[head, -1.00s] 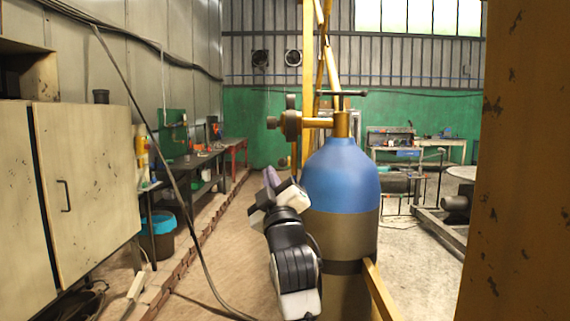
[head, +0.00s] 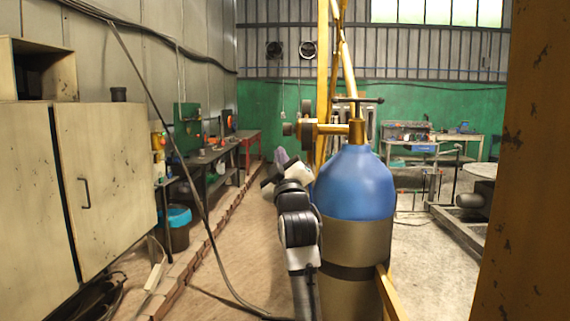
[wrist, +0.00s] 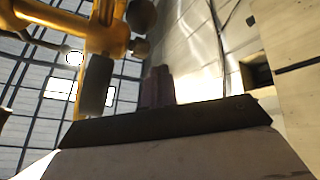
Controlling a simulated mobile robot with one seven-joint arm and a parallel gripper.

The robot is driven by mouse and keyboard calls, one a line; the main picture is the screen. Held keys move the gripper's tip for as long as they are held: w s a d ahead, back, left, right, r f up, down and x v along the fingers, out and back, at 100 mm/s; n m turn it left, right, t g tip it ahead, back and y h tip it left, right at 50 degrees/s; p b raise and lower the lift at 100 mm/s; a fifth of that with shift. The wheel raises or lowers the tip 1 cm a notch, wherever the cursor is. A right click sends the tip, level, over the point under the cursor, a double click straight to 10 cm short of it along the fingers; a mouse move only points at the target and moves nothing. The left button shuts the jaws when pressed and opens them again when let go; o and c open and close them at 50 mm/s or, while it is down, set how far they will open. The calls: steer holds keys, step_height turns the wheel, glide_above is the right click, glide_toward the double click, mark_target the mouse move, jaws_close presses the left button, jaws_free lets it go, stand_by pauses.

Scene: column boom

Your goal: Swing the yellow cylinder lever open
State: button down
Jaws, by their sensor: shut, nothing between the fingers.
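The gas cylinder (head: 355,185), blue on top and brown below, stands upright right of my arm. On its neck is a yellow valve (head: 332,129) with a dark crossbar lever (head: 357,100) on top; I see no separate yellow lever. A round gauge and a dark knob (head: 287,129) sit at the valve's left end. My gripper (head: 281,157) is shut and empty, just below the knob, left of the cylinder's shoulder, with a visible gap. In the wrist view the yellow valve (wrist: 75,25) is upper left, and the gripper fingertips (wrist: 157,88) point up, right of the gauge (wrist: 97,85).
A yellow post (head: 323,70) rises behind the valve. A yellow bar (head: 388,290) stands by the cylinder's lower right. A large rusty yellow column (head: 525,180) fills the right edge. A cabinet (head: 105,180) stands at left. A dark cable hangs across the floor, otherwise open at centre left.

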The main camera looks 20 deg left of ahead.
steer(key=shift+w+d+f+p, duration=0.25)
steer(key=shift+w+d+f, duration=0.15)
steer(key=shift+d+f, duration=0.25)
steer(key=shift+w+d+f+p, duration=0.2)
steer(key=shift+w+d+f, duration=0.2)
steer(key=shift+f, duration=0.4)
steer(key=shift+d, duration=0.1)
steer(key=shift+f, duration=0.1)
steer(key=shift+f+b, duration=0.25)
steer(key=shift+b, duration=0.55)
steer(key=shift+f+n+t+y+b, duration=0.25)
steer(key=shift+n+t+y+b, duration=0.2)
steer(key=shift+b, duration=0.45)
